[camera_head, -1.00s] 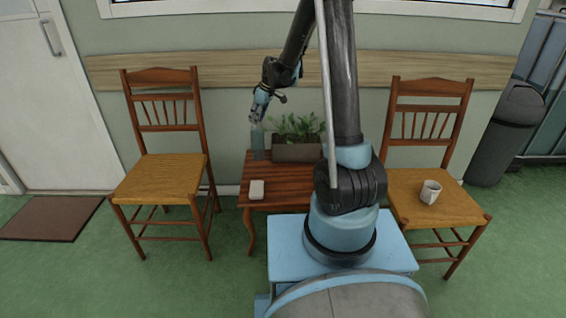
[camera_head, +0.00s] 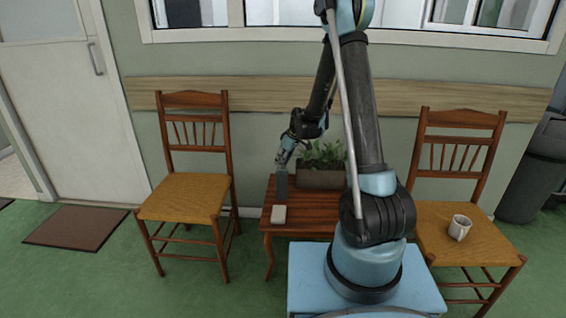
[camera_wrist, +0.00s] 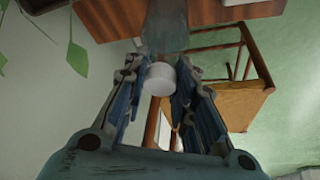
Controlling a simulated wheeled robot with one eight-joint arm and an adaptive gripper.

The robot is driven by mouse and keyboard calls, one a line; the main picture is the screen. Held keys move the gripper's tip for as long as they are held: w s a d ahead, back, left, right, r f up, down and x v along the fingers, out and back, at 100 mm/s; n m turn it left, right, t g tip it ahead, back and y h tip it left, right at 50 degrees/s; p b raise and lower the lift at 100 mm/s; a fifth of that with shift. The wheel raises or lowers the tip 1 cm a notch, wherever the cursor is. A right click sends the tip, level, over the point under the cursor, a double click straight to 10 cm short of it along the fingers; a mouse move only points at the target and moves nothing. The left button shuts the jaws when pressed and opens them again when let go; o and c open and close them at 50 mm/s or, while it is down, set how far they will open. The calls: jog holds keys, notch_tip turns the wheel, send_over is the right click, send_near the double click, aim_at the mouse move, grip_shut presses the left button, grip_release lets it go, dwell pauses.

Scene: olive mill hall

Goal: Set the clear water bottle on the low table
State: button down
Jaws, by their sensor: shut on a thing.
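The clear water bottle (camera_head: 281,188) looks grey-blue in the head view. It is upright over the left part of the low table (camera_head: 314,222), left of the planter. My gripper (camera_head: 285,158) points down and is shut on the bottle's top. In the wrist view the white cap (camera_wrist: 160,79) lies between my two fingers (camera_wrist: 163,92), with the clear body (camera_wrist: 167,28) beyond it. Whether the bottle's base touches the tabletop or hangs slightly above it, I cannot tell.
A planter with green leaves (camera_head: 320,179) stands at the table's back. A small pale block (camera_head: 279,214) lies close in front of the bottle. Wooden chairs flank the table, the right one with a white mug (camera_head: 459,228). My arm hides the table's right part.

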jog(key=c, duration=1.3)
grip_release()
jog(key=shift+f, duration=0.1)
jog(key=v, duration=1.2)
jog(key=s+d+r+m+h, duration=0.1)
jog(key=s+d+r+m, duration=0.2)
jog(key=s+d+r, duration=0.4)
jog(key=s+d+f+m+h, duration=0.1)
jog(key=s+d+m, duration=0.2)
jog(key=s, duration=0.7)
jog(key=s+d+f+m+h, duration=0.1)
jog(key=s+d+m, duration=0.2)
jog(key=s, duration=0.8)
jog(key=s+d+f+m+h, duration=0.1)
jog(key=s+d+m, duration=0.2)
jog(key=s+d, duration=0.4)
jog(key=shift+s+f, duration=0.2)
jog(key=shift+s, duration=0.65)
jog(key=shift+s+f, duration=0.2)
jog(key=shift+s, duration=0.7)
